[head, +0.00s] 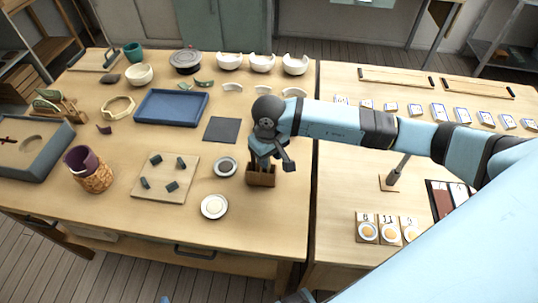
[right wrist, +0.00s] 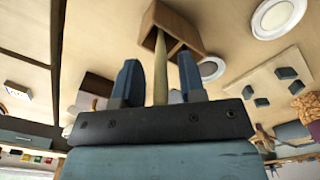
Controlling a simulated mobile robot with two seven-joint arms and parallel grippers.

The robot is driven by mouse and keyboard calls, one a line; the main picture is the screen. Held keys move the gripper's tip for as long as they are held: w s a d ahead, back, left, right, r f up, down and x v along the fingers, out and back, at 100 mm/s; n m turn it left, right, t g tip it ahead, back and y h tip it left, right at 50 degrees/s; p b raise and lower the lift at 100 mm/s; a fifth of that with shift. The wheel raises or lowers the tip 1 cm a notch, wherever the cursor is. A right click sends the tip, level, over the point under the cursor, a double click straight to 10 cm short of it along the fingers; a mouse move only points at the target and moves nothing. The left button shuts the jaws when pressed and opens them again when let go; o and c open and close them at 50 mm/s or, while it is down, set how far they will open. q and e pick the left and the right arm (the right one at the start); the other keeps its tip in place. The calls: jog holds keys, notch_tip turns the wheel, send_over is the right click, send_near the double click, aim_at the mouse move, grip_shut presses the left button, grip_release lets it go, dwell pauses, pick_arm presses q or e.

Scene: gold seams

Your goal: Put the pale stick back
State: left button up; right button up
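The pale stick (right wrist: 160,68) runs between the two fingers of my right gripper (right wrist: 160,82) in the right wrist view. Its far end is at the opening of a small brown wooden box (right wrist: 172,28); I cannot tell how deep it reaches. A gap shows between the stick and each finger, so the gripper is open around it. In the head view the right gripper (head: 273,158) is just above the box (head: 262,179), near the table's right edge, and hides most of the stick. My left gripper is not in view.
Two small white-and-grey dishes (head: 214,206) (head: 226,167) lie left of the box. A board with dark pieces (head: 165,190), a dark mat (head: 221,129) and a blue tray (head: 172,107) are farther left. Another table with cards (head: 438,113) adjoins on the right.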

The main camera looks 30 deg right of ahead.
jog(key=shift+r, duration=0.15)
jog(key=shift+r, duration=0.25)
notch_tip(320, 180, up, 12)
jog(key=shift+f+b, duration=0.2)
jog(key=shift+b, duration=0.55)
